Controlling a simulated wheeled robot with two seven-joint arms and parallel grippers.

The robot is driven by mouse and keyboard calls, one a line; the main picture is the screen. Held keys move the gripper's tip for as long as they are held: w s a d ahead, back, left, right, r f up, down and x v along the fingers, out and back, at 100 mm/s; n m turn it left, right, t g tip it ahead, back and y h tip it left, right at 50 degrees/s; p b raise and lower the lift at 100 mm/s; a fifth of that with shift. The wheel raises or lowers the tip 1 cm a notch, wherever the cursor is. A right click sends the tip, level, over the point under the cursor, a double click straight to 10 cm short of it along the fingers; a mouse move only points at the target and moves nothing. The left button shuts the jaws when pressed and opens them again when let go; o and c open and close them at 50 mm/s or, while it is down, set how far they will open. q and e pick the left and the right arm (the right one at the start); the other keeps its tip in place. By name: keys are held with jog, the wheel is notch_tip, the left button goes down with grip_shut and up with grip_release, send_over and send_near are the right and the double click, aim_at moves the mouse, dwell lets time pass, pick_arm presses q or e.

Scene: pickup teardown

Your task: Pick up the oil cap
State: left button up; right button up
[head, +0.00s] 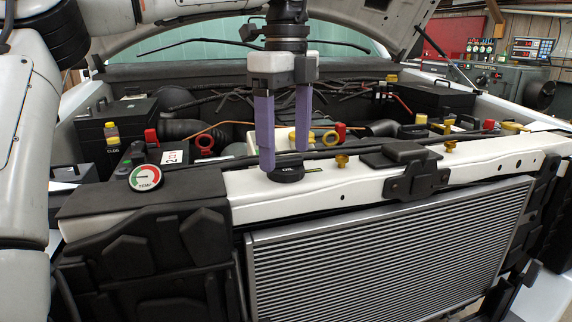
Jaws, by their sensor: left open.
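The oil cap (287,173) is a round black cap with white "OIL" lettering, at the middle of the white front crossbar. My left gripper (285,158) comes down from above with two purple fingers pointing downward. The left finger's tip overlaps the cap's left edge in the picture, and the right finger ends just above and behind the cap's right side. I cannot tell whether either finger touches the cap. My right gripper is not in view.
The white crossbar (390,184) runs above the radiator (390,245). A black latch block (405,160) stands right of the cap, and a temperature gauge (146,178) to its left. The raised hood (370,22) is overhead.

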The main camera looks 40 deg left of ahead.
aim_at(286, 167)
pick_arm(q)
notch_tip(286, 167, down, 3)
jog(key=shift+a+r, duration=0.15)
jog(key=shift+r, duration=0.05)
jog(key=shift+w, duration=0.1)
jog(key=c, duration=1.2)
